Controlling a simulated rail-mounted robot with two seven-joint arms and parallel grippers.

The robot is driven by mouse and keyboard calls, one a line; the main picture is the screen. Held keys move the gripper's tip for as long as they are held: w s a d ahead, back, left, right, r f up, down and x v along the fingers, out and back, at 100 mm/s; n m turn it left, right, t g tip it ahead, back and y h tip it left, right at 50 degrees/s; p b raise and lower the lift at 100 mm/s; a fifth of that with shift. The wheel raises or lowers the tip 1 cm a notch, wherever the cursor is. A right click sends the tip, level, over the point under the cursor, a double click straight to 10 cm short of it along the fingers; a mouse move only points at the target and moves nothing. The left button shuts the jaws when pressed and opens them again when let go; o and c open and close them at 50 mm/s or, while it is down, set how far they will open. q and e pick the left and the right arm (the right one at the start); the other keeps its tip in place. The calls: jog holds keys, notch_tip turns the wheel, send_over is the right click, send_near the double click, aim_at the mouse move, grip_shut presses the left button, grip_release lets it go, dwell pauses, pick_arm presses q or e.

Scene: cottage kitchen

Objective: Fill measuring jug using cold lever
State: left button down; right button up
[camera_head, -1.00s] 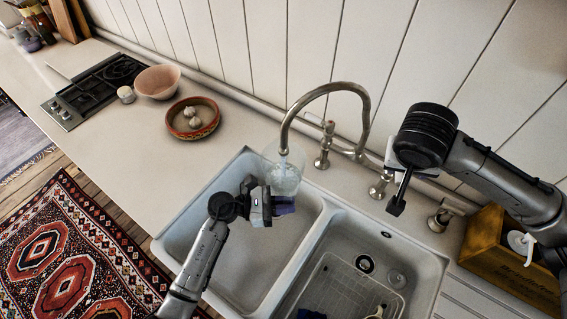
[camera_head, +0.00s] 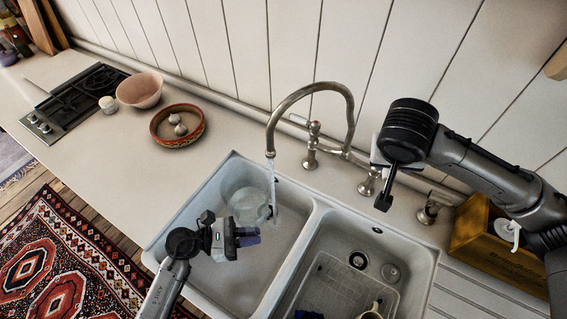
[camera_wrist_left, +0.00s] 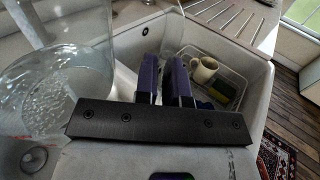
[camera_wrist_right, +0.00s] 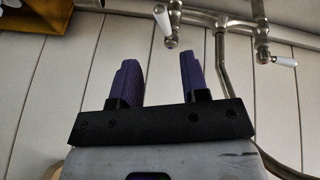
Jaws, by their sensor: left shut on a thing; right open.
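The clear measuring jug (camera_head: 240,180) is over the left sink basin (camera_head: 190,235), with water visible inside in the left wrist view (camera_wrist_left: 62,90). My left gripper (camera_head: 250,236) is shut on it, apparently at the handle, though the grip itself is unclear. Its purple fingers (camera_wrist_left: 165,75) are close together. Water runs from the spout (camera_head: 270,153) and falls at the jug's right side. The tap has two levers; the left one (camera_head: 298,119) has a white handle. My right gripper (camera_head: 386,196) is open and empty near the right valve. Both levers show beyond its fingers (camera_wrist_right: 158,75). I cannot tell which is cold.
The right basin (camera_head: 340,255) holds a rack and a mug (camera_wrist_left: 205,70). A wooden crate (camera_head: 505,260) stands at the right. A patterned bowl with garlic (camera_head: 165,138), a pink bowl (camera_head: 140,90) and a hob (camera_head: 75,105) are at the left. Counter between bowls and sink is clear.

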pick_arm(q)
jog(key=shift+r, duration=0.1)
pick_arm(e)
jog(key=shift+c, duration=1.4)
jog(key=shift+w+r, duration=0.1)
jog(key=shift+r, duration=0.3)
jog(key=shift+c, duration=0.9)
pick_arm(q)
jog(key=shift+d, duration=0.1)
pick_arm(e)
jog(key=shift+n+t, duration=0.4)
jog(key=shift+t, duration=0.2)
jog(key=a+r, duration=0.3)
jog(key=shift+w+a, duration=0.1)
jog(key=shift+w, duration=0.25)
grip_shut()
jog(key=w+a+f+h, duration=0.2)
jog(key=w+a+f, duration=0.1)
jog(key=a, duration=0.3)
jog(key=w+d+f+m+g, duration=0.1)
jog(key=w+d+f+g, duration=0.1)
jog(key=d+f, duration=0.8)
jog(key=shift+d+f+h, duration=0.2)
jog(key=shift+f+h, duration=0.2)
jog(key=shift+f, duration=0.3)
jog(key=shift+d, duration=0.15)
